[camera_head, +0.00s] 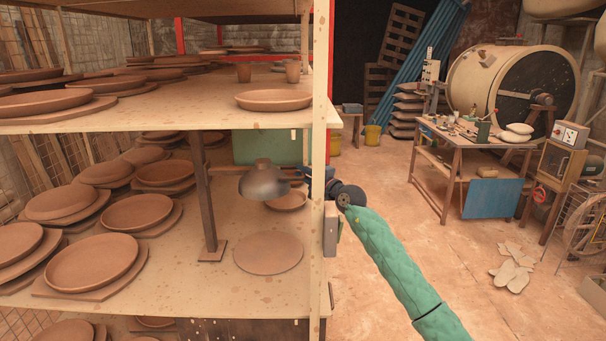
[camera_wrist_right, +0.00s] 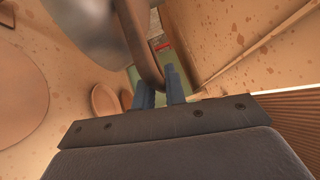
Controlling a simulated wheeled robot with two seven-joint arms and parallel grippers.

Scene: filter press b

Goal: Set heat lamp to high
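The heat lamp (camera_head: 264,184) is a grey metal dome on the shelf's middle board, held out from a brown upright stand (camera_head: 207,200). A round clay disc (camera_head: 268,253) lies below it. A brown handle reaches right from the lamp, toward my right gripper (camera_head: 312,182) at the shelf post. In the right wrist view, the lamp's dome (camera_wrist_right: 85,22) is at the top. Its curved brown handle (camera_wrist_right: 143,45) runs down between the two blue fingertips (camera_wrist_right: 159,86), which stand close on both sides of it. My left gripper is not in view.
The pale shelf post (camera_head: 320,130) stands close by my right gripper, with a small box (camera_head: 331,230) mounted on it. Clay plates (camera_head: 92,262) fill the left of the shelf. The floor (camera_head: 385,200) to the right is open, before a cluttered workbench (camera_head: 470,142).

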